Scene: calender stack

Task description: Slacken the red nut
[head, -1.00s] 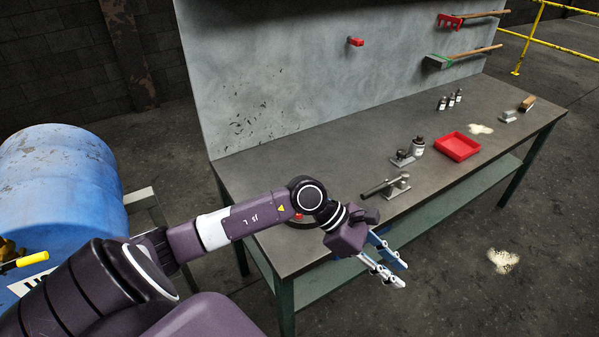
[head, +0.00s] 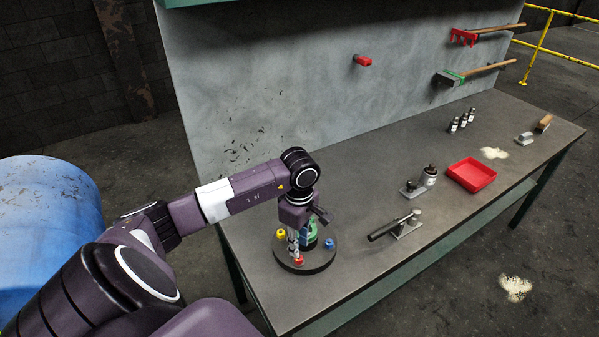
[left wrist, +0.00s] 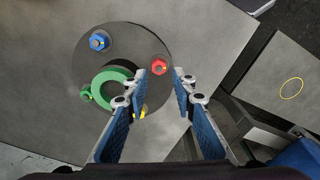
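The red nut (head: 298,261) sits near the front edge of a dark round plate (head: 320,265) on the workbench. A blue nut (left wrist: 98,42), a green ring (left wrist: 104,80), a green nut (left wrist: 86,93) and a partly hidden yellow nut (left wrist: 140,112) share the plate. My right gripper is not in view.
A dark-handled tool on a metal block (head: 395,226) lies right of the plate. The bench (head: 350,190) is clear between plate and back panel.

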